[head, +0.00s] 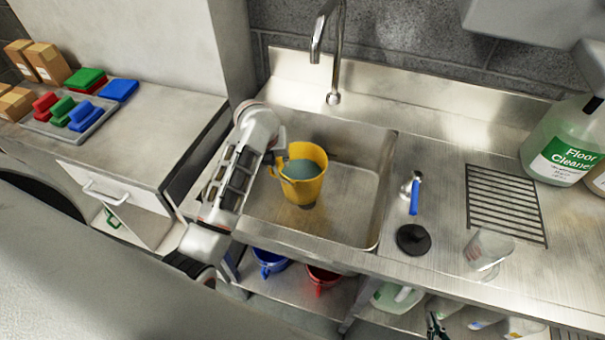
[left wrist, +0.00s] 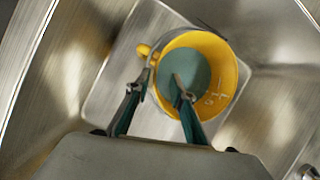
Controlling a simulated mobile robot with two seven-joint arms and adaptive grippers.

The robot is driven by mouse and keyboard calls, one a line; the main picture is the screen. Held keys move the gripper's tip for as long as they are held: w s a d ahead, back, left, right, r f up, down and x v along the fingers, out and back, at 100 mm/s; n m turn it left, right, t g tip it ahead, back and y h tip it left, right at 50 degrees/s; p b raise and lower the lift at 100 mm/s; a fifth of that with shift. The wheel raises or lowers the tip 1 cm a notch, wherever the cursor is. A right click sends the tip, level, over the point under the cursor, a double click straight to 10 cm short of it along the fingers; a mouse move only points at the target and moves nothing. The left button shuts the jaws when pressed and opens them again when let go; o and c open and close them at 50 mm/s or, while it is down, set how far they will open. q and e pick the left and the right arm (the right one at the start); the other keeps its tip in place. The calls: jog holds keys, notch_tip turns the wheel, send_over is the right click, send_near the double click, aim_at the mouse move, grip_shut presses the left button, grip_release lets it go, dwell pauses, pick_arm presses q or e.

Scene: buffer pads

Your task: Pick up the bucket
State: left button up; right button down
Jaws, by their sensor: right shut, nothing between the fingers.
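The yellow bucket (head: 304,184) is upright in the sink basin, with grey-green liquid inside and a handle on its left side. It also shows from above in the left wrist view (left wrist: 228,85). My left gripper (head: 280,152) reaches down at the bucket's left rim. In the left wrist view its fingers (left wrist: 163,78) are apart, one outside the rim near the handle and one over the liquid. Whether they touch the wall is unclear. My right gripper (head: 434,322) shows small at the bottom edge, shut and empty, in front of the lower shelf.
The sink basin (head: 345,210) has free floor right of the bucket. The faucet (head: 333,60) stands behind it. A blue-handled tool (head: 414,197), black plug (head: 413,239), clear cup (head: 488,252) and floor cleaner jug (head: 562,145) are on the right counter.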

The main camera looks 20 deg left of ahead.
aim_at(282, 170)
pick_arm(q)
jog(key=shift+x, duration=3.35)
jog(key=shift+s+a+f, duration=0.1)
jog(key=shift+s+a, duration=0.05)
jog(key=shift+a, duration=0.05)
grip_shut()
